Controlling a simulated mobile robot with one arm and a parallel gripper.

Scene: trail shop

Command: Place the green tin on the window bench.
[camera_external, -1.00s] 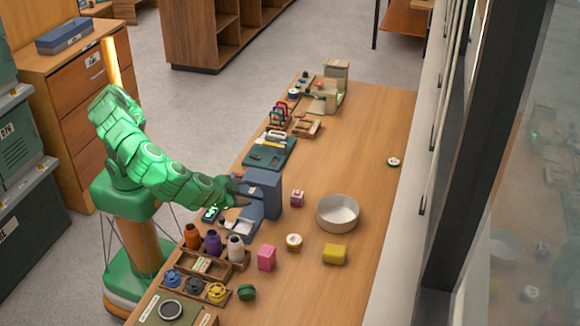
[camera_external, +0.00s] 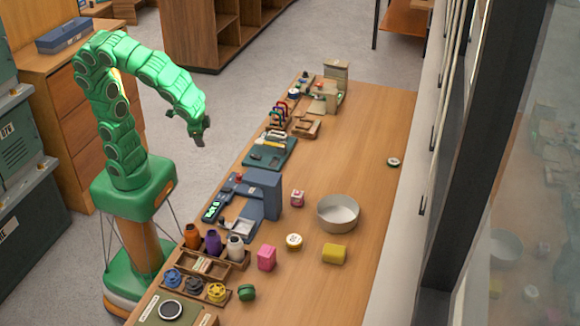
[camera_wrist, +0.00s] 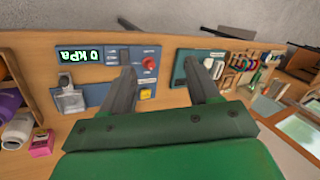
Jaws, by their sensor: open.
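The window bench (camera_external: 365,140) is a long wooden top running beside the window. A small dark green rounded item (camera_external: 247,292) sits near its left edge at the close end; I cannot tell whether it is the green tin. My gripper (camera_external: 199,137) is raised in the air left of the bench, pointing down, well away from that item. In the wrist view my gripper (camera_wrist: 160,66) has its two fingers wide apart with nothing between them.
A blue-grey gauge device (camera_external: 262,190) stands at the bench's left edge. A white bowl (camera_external: 338,225), yellow block (camera_external: 334,254), pink block (camera_external: 266,257) and round cream tin (camera_external: 294,241) stand nearby. A bottle rack (camera_external: 240,264) is close. The bench's right side is largely clear.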

